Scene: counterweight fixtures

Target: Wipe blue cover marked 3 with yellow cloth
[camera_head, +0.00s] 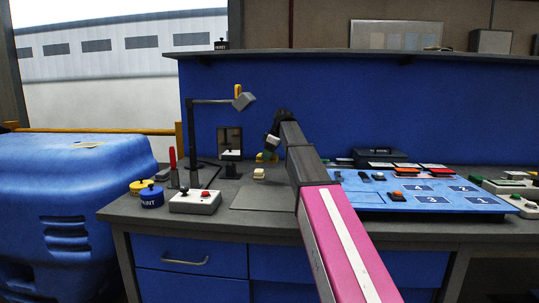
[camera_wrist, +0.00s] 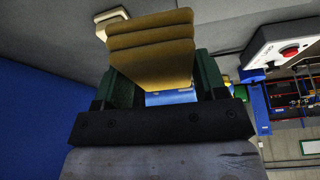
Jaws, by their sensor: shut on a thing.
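My gripper (camera_wrist: 160,66) has green fingers and is shut on a folded yellow-brown cloth (camera_wrist: 152,45), which sticks out past the fingertips in the wrist view. In the head view the yellow cloth (camera_head: 267,157) is small, above the back of the bench beside the mirror, left of my arm. A dark blue square marked 3 (camera_head: 432,199) lies on the sloping blue panel (camera_head: 365,204) at the right, well apart from my gripper. Squares marked 4, 2 and 1 adjoin it. I cannot tell whether these squares are raised covers.
A box with a red button (camera_head: 195,202), a blue pot (camera_head: 152,197) and a yellow pot (camera_head: 142,187) stand on the left of the bench. A cream block (camera_head: 259,174) sits near a clear grey mat (camera_head: 265,199).

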